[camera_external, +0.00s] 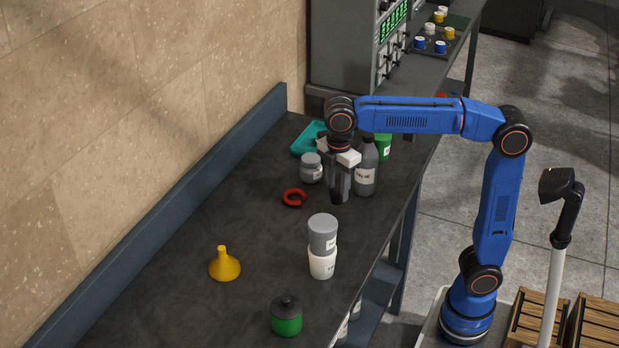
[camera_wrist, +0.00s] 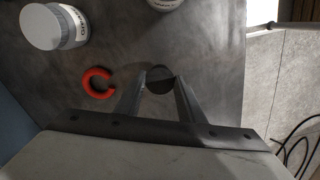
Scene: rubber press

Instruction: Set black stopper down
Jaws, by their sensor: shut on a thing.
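My gripper (camera_external: 339,184) points down over the dark bench, near its middle. It is shut on the black stopper (camera_external: 337,198), a small dark piece at the fingertips. In the wrist view the stopper (camera_wrist: 160,73) shows as a dark round disc between the two fingertips (camera_wrist: 160,82). It appears low over the bench top; I cannot tell whether it touches. The bench (camera_external: 180,290) has a dark grey surface, and the part around the stopper looks bare.
A red open ring (camera_external: 294,198) lies left of my gripper. A grey jar (camera_external: 311,168), a grey labelled bottle (camera_external: 366,168) and a teal tray (camera_external: 306,139) stand behind.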

